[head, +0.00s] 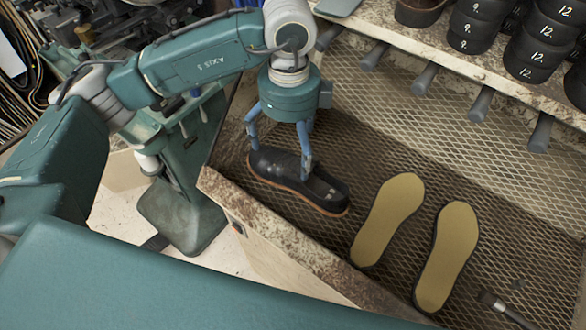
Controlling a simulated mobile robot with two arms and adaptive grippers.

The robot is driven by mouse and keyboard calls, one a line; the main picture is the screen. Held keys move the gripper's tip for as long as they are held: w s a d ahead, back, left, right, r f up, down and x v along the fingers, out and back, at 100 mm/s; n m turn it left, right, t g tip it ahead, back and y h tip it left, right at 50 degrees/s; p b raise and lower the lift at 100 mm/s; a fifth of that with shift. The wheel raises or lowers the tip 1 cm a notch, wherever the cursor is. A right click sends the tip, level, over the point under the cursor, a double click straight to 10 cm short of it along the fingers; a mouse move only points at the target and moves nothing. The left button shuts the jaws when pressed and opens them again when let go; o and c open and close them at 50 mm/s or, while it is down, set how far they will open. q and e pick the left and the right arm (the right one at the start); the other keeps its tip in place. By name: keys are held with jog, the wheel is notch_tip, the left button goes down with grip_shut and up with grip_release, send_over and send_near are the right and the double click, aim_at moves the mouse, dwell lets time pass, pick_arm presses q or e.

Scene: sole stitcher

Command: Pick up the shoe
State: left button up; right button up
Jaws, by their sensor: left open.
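A black shoe (325,188) with a brown sole edge lies on the mesh bench surface, near the bench's left edge. My left gripper (278,170) comes down from above with its blue-grey fingers apart. One finger is at the shoe's far left side and the other overlaps the top of the shoe in the picture. I cannot tell whether the fingers touch it. My right gripper is not in view.
Two tan soles (388,220) (447,255) lie on the mesh to the right of the shoe. A brush (505,308) lies at the lower right. Several dark handles hang under a worn shelf (430,45) holding numbered black stacks (475,25). A green machine (180,205) stands left of the bench.

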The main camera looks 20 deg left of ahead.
aim_at(293, 167)
pick_arm(q)
jog(key=f, duration=0.2)
jog(key=f+p, duration=0.1)
jog(key=shift+s+f, duration=0.2)
jog(key=shift+f, duration=0.2)
jog(key=shift+d+f+p, duration=0.1)
jog(key=shift+f+p, duration=0.2)
jog(key=f, duration=0.1)
jog(key=f+p, duration=0.2)
jog(key=shift+w+d+f, duration=0.2)
jog(key=shift+d+f, duration=0.05)
jog(key=shift+f, duration=0.65)
jog(key=shift+s, duration=0.1)
jog(key=c, duration=0.8)
jog(key=shift+s, duration=0.15)
jog(key=c, duration=0.5)
